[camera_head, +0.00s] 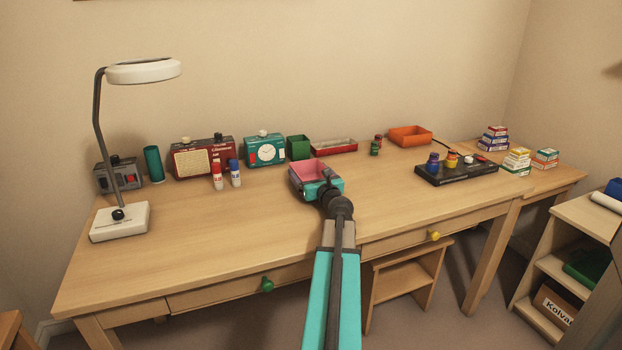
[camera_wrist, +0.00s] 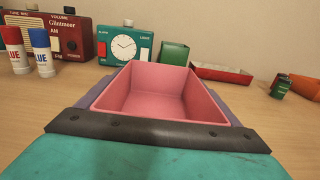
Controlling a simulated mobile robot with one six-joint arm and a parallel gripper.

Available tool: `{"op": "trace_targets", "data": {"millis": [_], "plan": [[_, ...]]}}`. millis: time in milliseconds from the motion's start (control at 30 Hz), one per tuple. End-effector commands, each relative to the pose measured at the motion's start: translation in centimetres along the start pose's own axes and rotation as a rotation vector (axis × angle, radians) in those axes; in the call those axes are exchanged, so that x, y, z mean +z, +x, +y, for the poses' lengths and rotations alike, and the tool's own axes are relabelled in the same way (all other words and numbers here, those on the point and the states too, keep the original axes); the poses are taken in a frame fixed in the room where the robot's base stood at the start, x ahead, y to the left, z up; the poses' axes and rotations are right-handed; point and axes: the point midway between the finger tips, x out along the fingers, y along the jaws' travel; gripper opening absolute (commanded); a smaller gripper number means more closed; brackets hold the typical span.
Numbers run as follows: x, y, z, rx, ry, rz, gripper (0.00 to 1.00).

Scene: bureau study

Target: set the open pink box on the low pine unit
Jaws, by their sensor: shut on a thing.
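The open pink box (camera_head: 308,170) is over the middle of the desk, and its empty inside faces up in the wrist view (camera_wrist: 163,88). My gripper (camera_head: 322,183) is shut on it, with grey fingers along its left and right sides in the wrist view. I cannot tell whether its base touches the desk; its underside is hidden. A low pale wooden unit with shelves, which looks like the pine unit (camera_head: 585,211), stands at the far right, cut by the picture edge. A white roll and a blue thing are on its top.
The desk (camera_head: 200,235) is clear at front. Behind the box stand a teal clock (camera_head: 265,150), green pot (camera_head: 298,147) and red tray (camera_head: 335,147). A black board with jars (camera_head: 456,173) and stacked small boxes (camera_head: 517,160) lie to the right. A wooden stool (camera_head: 405,280) is under the desk.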

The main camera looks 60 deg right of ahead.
Motion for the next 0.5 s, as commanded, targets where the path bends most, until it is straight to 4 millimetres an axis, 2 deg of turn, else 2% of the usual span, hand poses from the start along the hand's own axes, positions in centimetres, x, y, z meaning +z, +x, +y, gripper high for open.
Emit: {"op": "trace_targets", "data": {"millis": [267,500], "plan": [[1.0,0.0,0.0,0.0,0.0,-0.001,0.58],[3.8,0.0,0.0,0.0,-0.001,-0.002,0.58]]}}
